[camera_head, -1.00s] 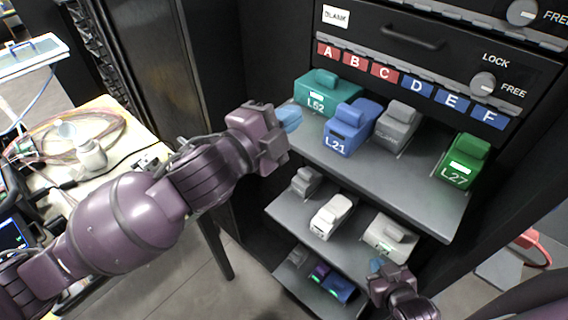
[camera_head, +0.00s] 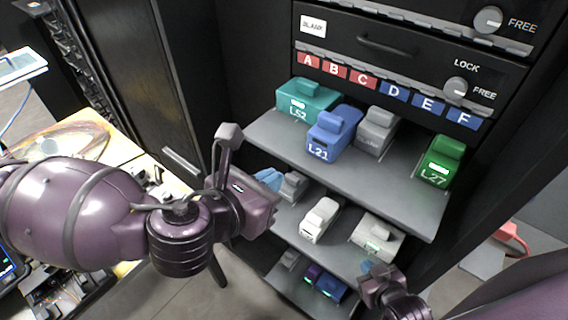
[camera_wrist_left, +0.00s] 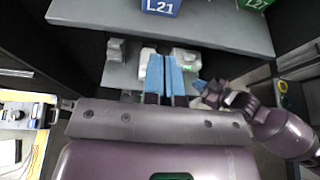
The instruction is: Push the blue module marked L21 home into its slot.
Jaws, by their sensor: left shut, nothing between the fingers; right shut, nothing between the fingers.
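The blue module marked L21 (camera_head: 331,134) sits on the top shelf, between the teal L52 module (camera_head: 307,98) and a grey blank module (camera_head: 377,131). Its lower front shows at the top of the left wrist view (camera_wrist_left: 160,6). My left gripper (camera_head: 268,178) is below and left of L21, apart from it, its blue fingertips near the middle shelf. In the left wrist view its two blue fingers (camera_wrist_left: 166,75) lie together with nothing between them. My right gripper (camera_head: 368,268) is low at the right, near the lower shelves, shut and apart from L21.
A green L27 module (camera_head: 439,160) stands at the right of the top shelf (camera_head: 400,196). Slots lettered A to F run behind it. Grey and white modules (camera_head: 319,219) sit on the middle shelf. A table with cables (camera_head: 60,140) is at the left.

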